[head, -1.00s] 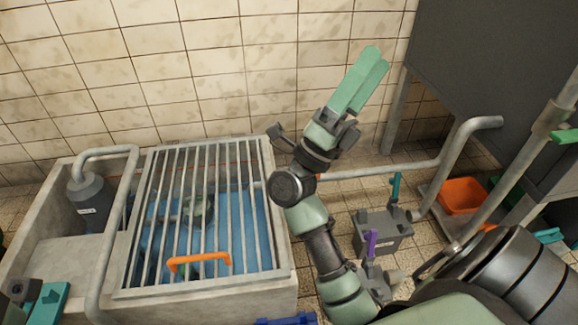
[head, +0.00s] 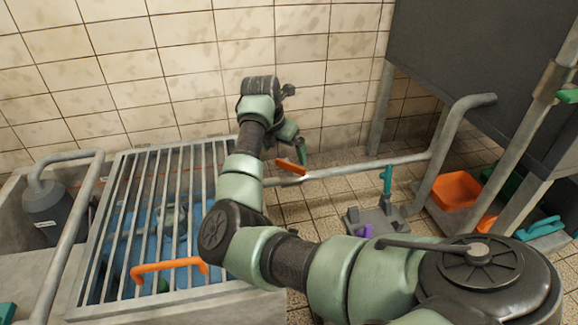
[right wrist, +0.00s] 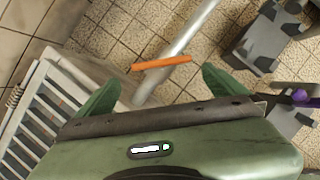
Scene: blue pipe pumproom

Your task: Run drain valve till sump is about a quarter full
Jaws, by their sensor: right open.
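The sump (head: 75,292) is a concrete basin at the left with blue water under a barred grate (head: 220,165). The water's depth is hard to judge through the bars. An orange lever (head: 291,165) sits on the grey pipe (head: 355,170) that runs right from the sump. My right gripper (head: 300,146) is beside this lever, partly hidden by its own wrist. In the right wrist view its green fingers are open and empty, and the orange lever (right wrist: 161,63) shows ahead between them, apart from both. A teal sliver at the bottom left may be my left gripper (head: 6,313).
A grey block (head: 375,220) with a teal lever (head: 387,178) and a purple lever (head: 363,230) stands on the floor right of the pipe. An orange bin (head: 456,190) is further right. The grate has an orange handle (head: 168,266). A grey bottle (head: 47,208) stands at the left.

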